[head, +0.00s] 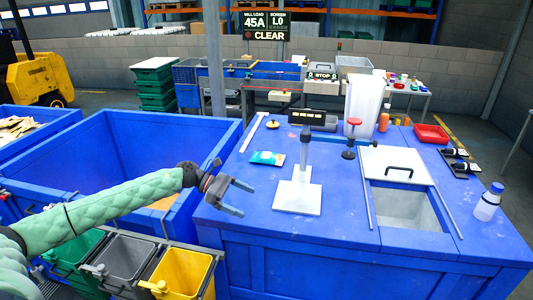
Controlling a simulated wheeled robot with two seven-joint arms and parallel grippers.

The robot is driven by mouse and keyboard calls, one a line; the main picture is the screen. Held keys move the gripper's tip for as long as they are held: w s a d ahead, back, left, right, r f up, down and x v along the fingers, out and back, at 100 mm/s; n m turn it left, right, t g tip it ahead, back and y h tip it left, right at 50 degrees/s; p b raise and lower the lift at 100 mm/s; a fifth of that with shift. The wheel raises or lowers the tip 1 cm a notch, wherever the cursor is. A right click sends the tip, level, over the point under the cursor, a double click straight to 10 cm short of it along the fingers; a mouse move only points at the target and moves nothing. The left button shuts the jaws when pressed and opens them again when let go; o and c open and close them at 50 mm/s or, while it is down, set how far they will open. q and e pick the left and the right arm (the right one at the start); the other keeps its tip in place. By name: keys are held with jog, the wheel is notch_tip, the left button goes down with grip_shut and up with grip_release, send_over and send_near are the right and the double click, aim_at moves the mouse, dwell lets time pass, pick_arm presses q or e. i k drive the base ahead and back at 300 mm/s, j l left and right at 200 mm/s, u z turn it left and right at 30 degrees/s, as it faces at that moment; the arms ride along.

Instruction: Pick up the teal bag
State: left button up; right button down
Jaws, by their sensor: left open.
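A small teal bag (267,158) with a pale patch lies flat on the blue table (260,215), left of the white stand. My left gripper (240,198) reaches in from the left over the table's left edge. It is open and empty, nearer to me than the bag and apart from it. My right gripper does not show.
A white stand with a grey post (298,190) rises right of the bag. A white lid with a black handle (396,165) lies beside an open recess (405,208). A large blue bin (110,150) and a yellow bin (182,272) stand left of the table.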

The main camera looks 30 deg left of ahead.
aim_at(266, 158)
jog(key=i+j, duration=1.25)
jog(key=i, duration=0.1)
